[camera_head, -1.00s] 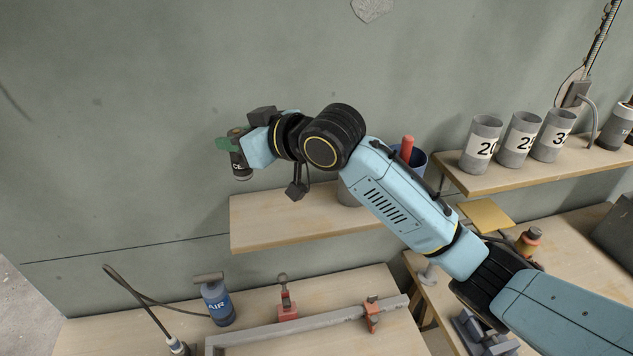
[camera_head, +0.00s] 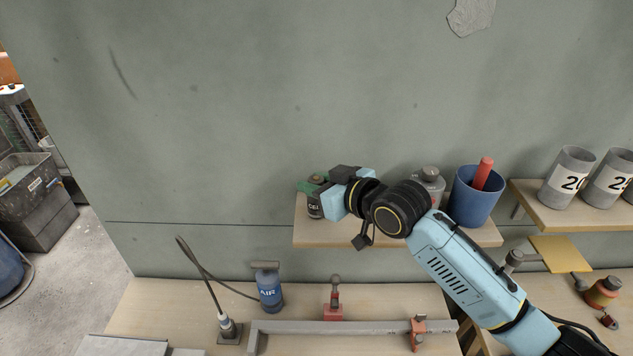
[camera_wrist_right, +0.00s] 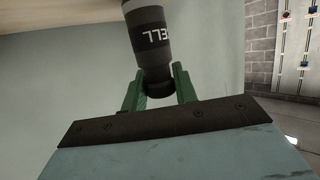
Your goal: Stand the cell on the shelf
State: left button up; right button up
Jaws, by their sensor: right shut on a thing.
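The cell (camera_head: 315,208) is a dark cylinder with white lettering, upright at the left end of the wooden shelf (camera_head: 345,238). My right gripper (camera_head: 314,186) has green fingers shut on the cell's narrow top. The cell's base appears over the shelf board; I cannot tell whether it touches. In the right wrist view the cell (camera_wrist_right: 151,40) extends away from the green fingers (camera_wrist_right: 158,90), which sit on both sides of its neck. My left gripper is not in view.
A grey container (camera_head: 428,184) and a blue cup (camera_head: 474,197) with a red-handled item stand farther right on the shelf. Numbered grey cups (camera_head: 567,178) stand on another shelf at right. Below, a bench (camera_head: 180,300) holds an AIR canister (camera_head: 269,290) and a clamped bar (camera_head: 350,327).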

jog(key=shift+f, duration=0.1)
jog(key=o, duration=1)
jog(key=shift+r, duration=0.2)
jog(key=b+v, duration=0.1)
jog(key=v, duration=1.1)
